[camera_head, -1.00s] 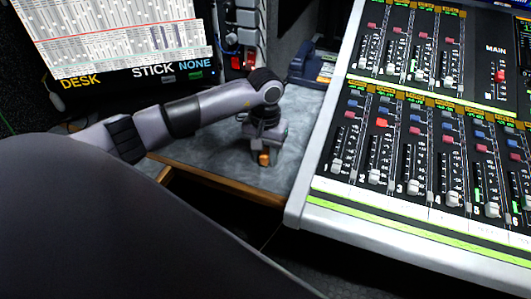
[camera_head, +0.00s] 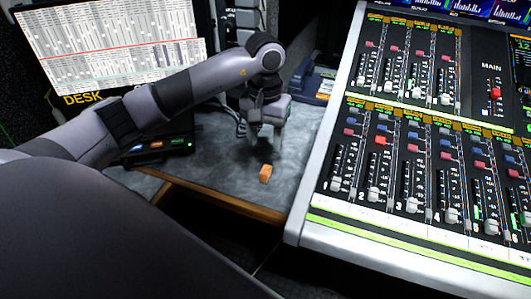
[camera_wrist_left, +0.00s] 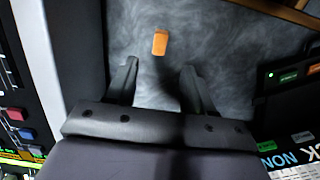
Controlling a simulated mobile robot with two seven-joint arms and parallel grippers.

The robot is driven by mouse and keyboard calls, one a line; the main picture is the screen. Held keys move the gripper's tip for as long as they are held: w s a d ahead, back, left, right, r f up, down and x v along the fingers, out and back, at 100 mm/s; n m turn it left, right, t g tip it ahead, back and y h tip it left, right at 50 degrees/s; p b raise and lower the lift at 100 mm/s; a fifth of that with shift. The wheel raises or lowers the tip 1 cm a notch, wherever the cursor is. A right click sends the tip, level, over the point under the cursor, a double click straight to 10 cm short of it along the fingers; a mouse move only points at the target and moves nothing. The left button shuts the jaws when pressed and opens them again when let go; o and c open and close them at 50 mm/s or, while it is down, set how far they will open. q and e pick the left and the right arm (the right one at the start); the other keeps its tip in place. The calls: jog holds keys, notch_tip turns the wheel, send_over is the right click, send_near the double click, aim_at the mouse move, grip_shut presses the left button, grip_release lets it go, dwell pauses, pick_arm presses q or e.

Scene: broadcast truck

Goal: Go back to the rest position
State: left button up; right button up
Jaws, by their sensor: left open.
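My left gripper (camera_head: 265,128) hangs over the grey desk top (camera_head: 215,160), pointing down, open and empty. Its two fingers (camera_wrist_left: 160,88) stand apart in the left wrist view. A small orange block (camera_head: 265,173) lies on the desk just in front of and below the gripper, apart from the fingers. The block also shows in the left wrist view (camera_wrist_left: 160,42), beyond the fingertips. My right gripper is not in view.
A mixing console (camera_head: 400,150) with many faders fills the right side, its edge close to the gripper. A monitor (camera_head: 115,45) stands at the back left. A black device (camera_head: 155,147) lies on the desk's left. The desk has a wooden front edge (camera_head: 225,199).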

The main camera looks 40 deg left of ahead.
pick_arm(q)
jog(key=shift+r, duration=0.8)
